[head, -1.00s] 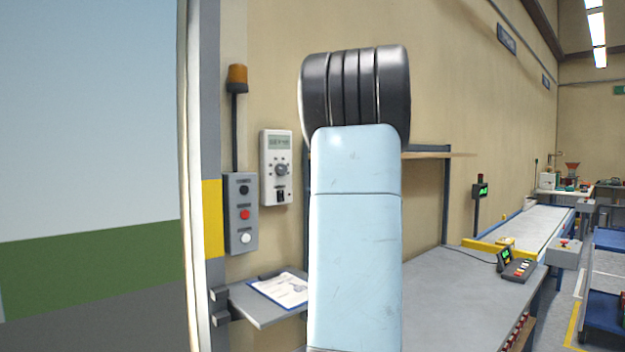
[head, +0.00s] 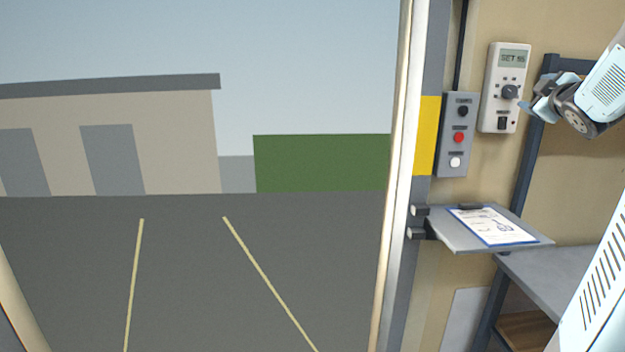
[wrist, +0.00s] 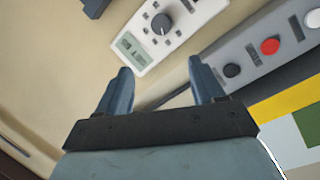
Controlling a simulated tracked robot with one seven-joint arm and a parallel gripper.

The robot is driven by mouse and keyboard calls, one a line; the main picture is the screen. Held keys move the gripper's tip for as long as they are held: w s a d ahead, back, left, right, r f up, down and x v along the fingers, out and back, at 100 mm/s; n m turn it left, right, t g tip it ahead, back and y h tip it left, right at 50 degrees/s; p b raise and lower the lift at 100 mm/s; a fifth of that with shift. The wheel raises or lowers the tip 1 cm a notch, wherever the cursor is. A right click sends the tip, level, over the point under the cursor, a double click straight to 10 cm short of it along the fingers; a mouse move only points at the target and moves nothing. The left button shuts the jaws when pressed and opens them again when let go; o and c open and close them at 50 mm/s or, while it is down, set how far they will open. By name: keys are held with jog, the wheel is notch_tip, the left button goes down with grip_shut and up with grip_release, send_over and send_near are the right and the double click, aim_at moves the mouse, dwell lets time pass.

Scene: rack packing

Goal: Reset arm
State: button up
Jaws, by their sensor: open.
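My gripper (head: 532,106) is at the right of the head view, close to a white wall controller (head: 505,88) with a small display and a dark round knob. In the wrist view my gripper (wrist: 160,88) has its two blue fingers apart with nothing between them. The controller (wrist: 158,28) shows beyond the fingertips there, its knob above the gap. I cannot tell the exact distance from fingertips to controller. Parts of my arm show at the right edge of the head view.
A grey button box (head: 456,135) with black, red and white buttons is left of the controller. Below, a grey shelf (head: 540,241) holds a clipboard (head: 495,225). A grey workbench (head: 560,275) stands at lower right. The wide doorway at left opens onto clear paved ground.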

jog(key=s+a+f+m+g+y, duration=0.1)
jog(key=s+a+f+m+g, duration=0.2)
jog(key=s+a+f, duration=0.4)
jog(key=s+a+f+m+g+y, duration=0.2)
jog(key=s+a+f+g, duration=0.3)
jog(key=s+a, duration=0.6)
jog(key=s+a+f+m+g+y, duration=0.1)
jog(key=s+a+f+m+g, duration=0.2)
jog(key=s+a+f, duration=0.5)
jog(key=s+a+g, duration=0.1)
jog(key=a, duration=0.3)
jog(key=shift+s+a+f+m, duration=0.25)
jog(key=shift+a+f+m, duration=0.05)
